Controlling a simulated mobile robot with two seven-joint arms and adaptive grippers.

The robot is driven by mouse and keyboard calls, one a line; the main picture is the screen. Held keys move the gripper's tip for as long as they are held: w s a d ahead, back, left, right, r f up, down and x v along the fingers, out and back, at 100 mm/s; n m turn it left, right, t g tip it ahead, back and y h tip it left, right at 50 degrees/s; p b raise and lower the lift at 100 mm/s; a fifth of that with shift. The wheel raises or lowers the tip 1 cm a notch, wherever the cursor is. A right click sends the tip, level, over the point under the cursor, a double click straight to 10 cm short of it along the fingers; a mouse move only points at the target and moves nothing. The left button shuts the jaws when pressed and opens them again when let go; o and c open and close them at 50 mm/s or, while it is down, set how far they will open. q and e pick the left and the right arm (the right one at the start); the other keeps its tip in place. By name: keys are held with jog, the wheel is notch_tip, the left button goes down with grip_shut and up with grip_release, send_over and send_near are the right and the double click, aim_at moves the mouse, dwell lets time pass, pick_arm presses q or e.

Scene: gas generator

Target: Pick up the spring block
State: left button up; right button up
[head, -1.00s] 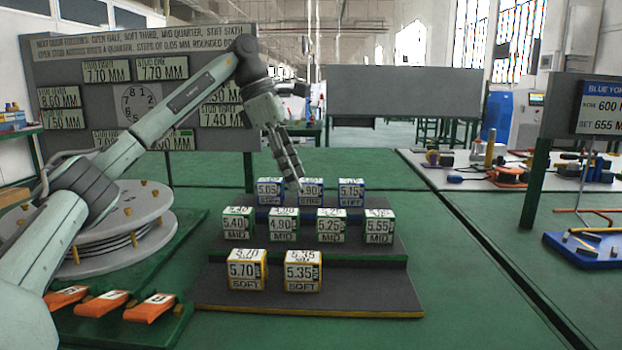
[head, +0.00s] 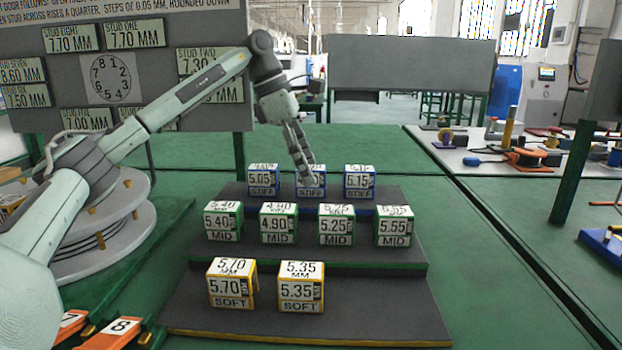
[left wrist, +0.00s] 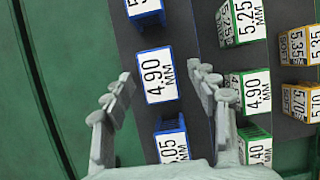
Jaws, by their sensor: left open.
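Spring blocks stand on a dark stepped rack (head: 400,310). The back step holds three blue-edged STIFF blocks: 5.05 (head: 263,180), 4.90 (head: 310,190) in the middle, and 5.15 (head: 359,182). My left gripper (head: 309,178) points down at the middle one and partly hides it. In the left wrist view its open fingers are on either side of the blue 4.90 block (left wrist: 159,75), with nothing held. I cannot tell whether they touch it. The middle step holds several green-edged MID blocks (head: 278,223). The front step holds two yellow SOFT blocks (head: 301,287). My right gripper is not in view.
A sign with stud readings (head: 120,60) stands behind my left arm. A round plate stack (head: 110,240) and orange tags (head: 112,333) are at left. A side table (head: 470,150) with tools is at right. Green tabletop right of the rack is clear.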

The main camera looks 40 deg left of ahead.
pick_arm(q)
jog(key=shift+x, duration=1.1)
grip_shut()
